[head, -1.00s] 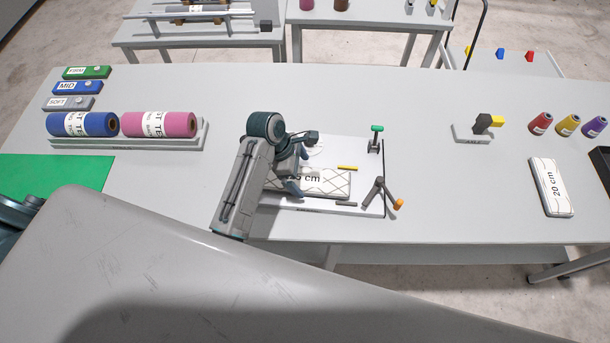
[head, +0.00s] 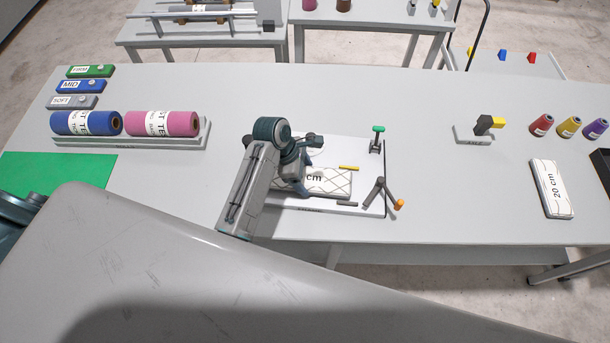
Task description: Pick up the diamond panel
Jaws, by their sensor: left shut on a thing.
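The diamond panel (head: 338,184) is a white slab with a dark diamond pattern and a label ending in "cm". It lies over a white board on the table, its left part hidden by my arm. My left gripper (head: 299,186) reaches down over the panel's left part and is shut on it. The fingertips are mostly hidden by the wrist. I cannot tell whether the panel is clear of the board. My right gripper is not in view.
The white board (head: 356,205) carries a green-topped clamp (head: 377,140), a yellow strip (head: 348,168) and an orange-tipped lever (head: 380,193) close to the panel. Another "20 cm" panel (head: 551,188) lies at right. Table between is clear.

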